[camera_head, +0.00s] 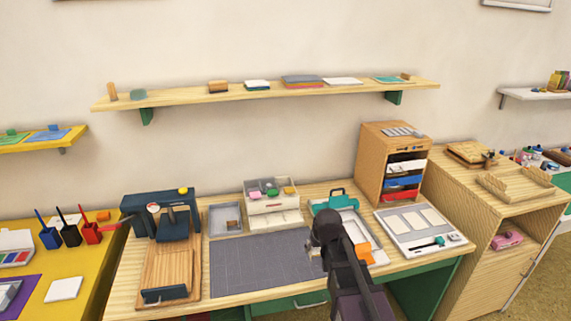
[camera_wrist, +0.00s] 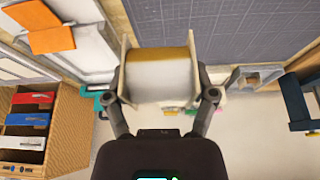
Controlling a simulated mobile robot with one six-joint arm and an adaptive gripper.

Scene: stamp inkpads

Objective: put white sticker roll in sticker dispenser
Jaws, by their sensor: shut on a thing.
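My gripper (camera_wrist: 162,92) is shut on a white roll (camera_wrist: 158,72) with a tan band along its far edge and pale flat pieces at both ends. One finger presses on each end. In the head view my gripper (camera_head: 316,256) is over the right edge of the grey mat, and my arm hides most of the roll. A teal item (camera_head: 336,201) with an arched top stands at the back of a light tray, right of the mat. I cannot tell for certain whether it is the sticker dispenser.
The grey cutting mat (camera_head: 255,262) is bare. An orange piece (camera_head: 364,251) lies on the light tray, close to my arm. A wooden drawer unit (camera_head: 375,160) stands at the back right, and a dark press (camera_head: 165,222) is at the left. A white board (camera_head: 437,229) lies right.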

